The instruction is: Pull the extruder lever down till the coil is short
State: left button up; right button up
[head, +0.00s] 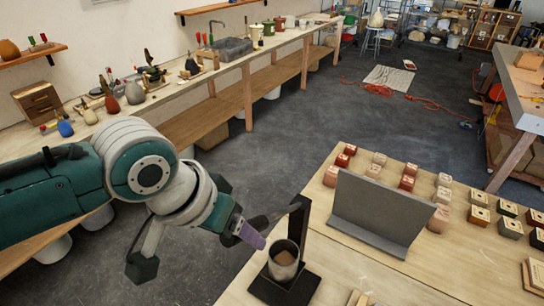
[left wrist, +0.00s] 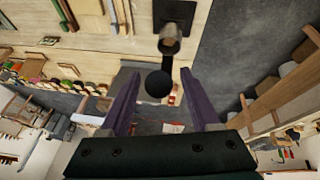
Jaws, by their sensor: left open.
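The extruder stands on the near table, with a black upright (head: 299,226), a grey barrel (head: 284,262) with brownish material in its top, and a black base (head: 268,291). Its lever sticks out from the upright toward my left gripper (head: 247,231). In the left wrist view the lever's round black knob (left wrist: 159,84) lies between the two purple fingers of my left gripper (left wrist: 160,78), which are open and apart from it on both sides. The barrel (left wrist: 170,38) shows beyond the knob. No coil can be made out. My right gripper is not in view.
A grey upright panel (head: 383,210) stands right of the extruder on the table. Several small glazed blocks (head: 407,182) stand in rows behind and beside it. A long workbench (head: 165,101) with vases and tools runs along the left wall. Open floor (head: 290,120) lies between.

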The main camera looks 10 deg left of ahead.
pick_arm(q)
grip_shut()
dwell(0.6)
dwell(0.9)
